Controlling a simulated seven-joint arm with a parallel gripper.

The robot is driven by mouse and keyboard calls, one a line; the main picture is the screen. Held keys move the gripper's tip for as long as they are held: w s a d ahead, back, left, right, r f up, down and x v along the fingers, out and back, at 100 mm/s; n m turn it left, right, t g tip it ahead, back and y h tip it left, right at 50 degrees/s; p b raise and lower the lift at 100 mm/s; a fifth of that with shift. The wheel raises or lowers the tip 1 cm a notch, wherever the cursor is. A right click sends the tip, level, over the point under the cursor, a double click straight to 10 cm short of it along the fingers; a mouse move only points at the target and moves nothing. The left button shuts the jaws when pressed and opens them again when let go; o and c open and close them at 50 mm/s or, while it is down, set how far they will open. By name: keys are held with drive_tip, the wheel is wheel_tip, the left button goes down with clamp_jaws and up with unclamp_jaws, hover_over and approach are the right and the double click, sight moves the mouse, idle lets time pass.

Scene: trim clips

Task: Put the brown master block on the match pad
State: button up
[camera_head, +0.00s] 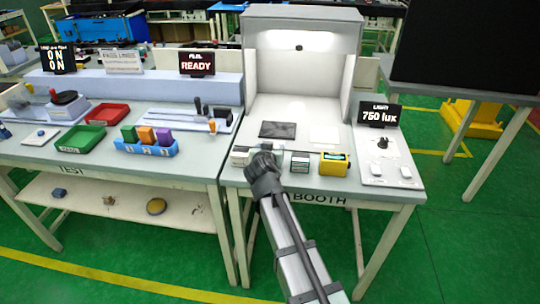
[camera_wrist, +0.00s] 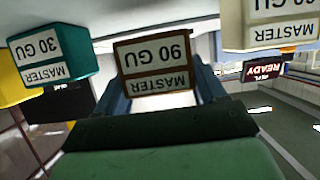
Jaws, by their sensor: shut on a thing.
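The brown master block (camera_wrist: 153,62), labelled "90 GU MASTER", sits between the two fingers of my gripper (camera_wrist: 160,84) in the wrist view. My gripper is shut on it. In the head view my gripper (camera_head: 266,158) is at the front of the booth table, and it hides the brown block there. A dark flat pad (camera_head: 278,129) and a pale flat pad (camera_head: 324,134) lie behind my gripper on the booth floor. I cannot read which one is the match pad.
A teal "30 GU" block (camera_wrist: 50,52) and a cream master block (camera_wrist: 270,22) flank the held block. A yellow device (camera_head: 334,163) stands to the right at the front edge. The light panel (camera_head: 384,160) lies further right. The booth floor behind the pads is clear.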

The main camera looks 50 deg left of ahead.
drive_tip(key=shift+f, duration=1.1)
drive_tip(key=shift+f, duration=0.15)
drive_tip(key=o, duration=1.1)
drive_tip(key=v, duration=1.3)
drive_tip(key=shift+s+d, duration=0.1)
drive_tip(key=shift+d, duration=0.05)
drive_tip(key=shift+s+d, duration=0.15)
drive_tip(key=shift+s, duration=0.05)
drive_tip(key=c, duration=0.3)
